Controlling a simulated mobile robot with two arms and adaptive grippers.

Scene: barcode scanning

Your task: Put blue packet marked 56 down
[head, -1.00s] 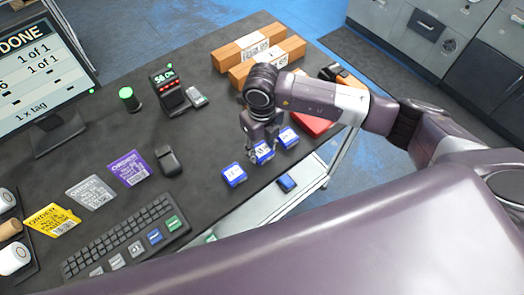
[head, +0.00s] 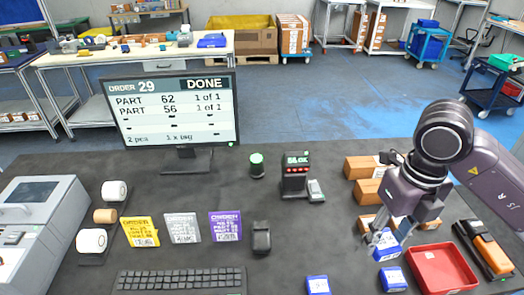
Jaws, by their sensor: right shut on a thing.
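My right gripper (head: 376,236) is shut on a blue packet (head: 386,249) with a white label, at the right of the head view. The number on it is too small to read, and its height over the table is hard to tell. Two more blue packets lie near the front edge, one below the gripper (head: 393,279) and one further left (head: 318,285). A red tray (head: 440,272) is just right of the held packet. My left gripper is not in view.
Brown boxes (head: 364,167) lie behind the gripper, partly hidden by my arm. The scanner stand (head: 295,175), monitor (head: 180,112), order cards (head: 183,228) and keyboard (head: 180,281) are to the left. Dark tabletop (head: 310,235) is clear left of the gripper.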

